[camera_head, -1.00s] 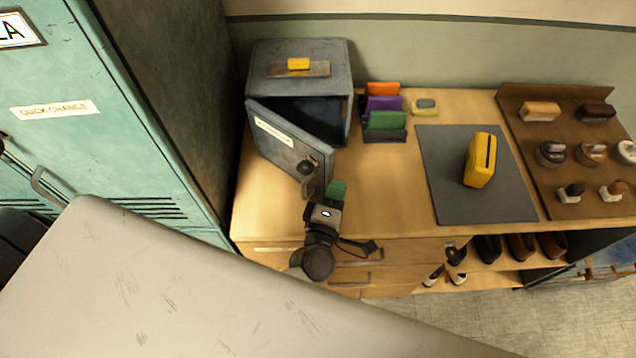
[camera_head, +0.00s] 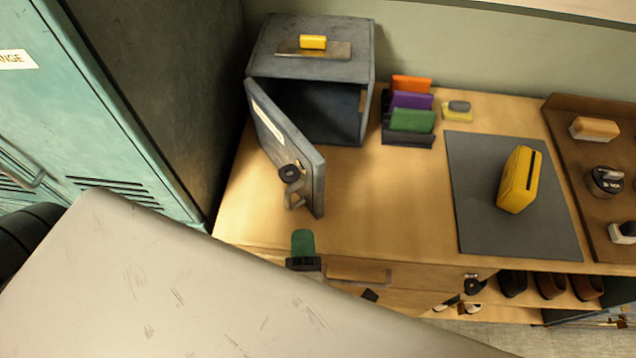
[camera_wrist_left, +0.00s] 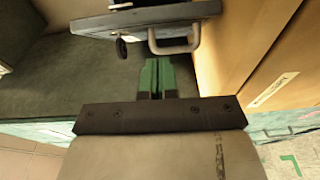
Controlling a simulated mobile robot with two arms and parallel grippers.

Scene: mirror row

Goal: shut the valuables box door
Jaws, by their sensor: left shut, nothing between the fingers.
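The valuables box (camera_head: 310,65) is a grey metal box at the back left of the wooden counter. Its door (camera_head: 292,160) stands wide open toward the front, with a dark round knob and a handle (camera_head: 293,196) on its face. In the left wrist view the door's handle (camera_wrist_left: 172,40) shows above the fingers. My left gripper (camera_head: 303,243) is shut and empty, its green fingertips in front of and below the door's handle, apart from it. The green fingers also show in the left wrist view (camera_wrist_left: 157,75). My right gripper is not in view.
A yellow block (camera_head: 312,42) lies on the box top. A card rack (camera_head: 408,138) stands right of the box. A grey mat (camera_head: 480,190) bears a yellow case (camera_head: 520,180). A teal locker (camera_head: 85,80) stands close on the left. Drawers are below the counter's front edge.

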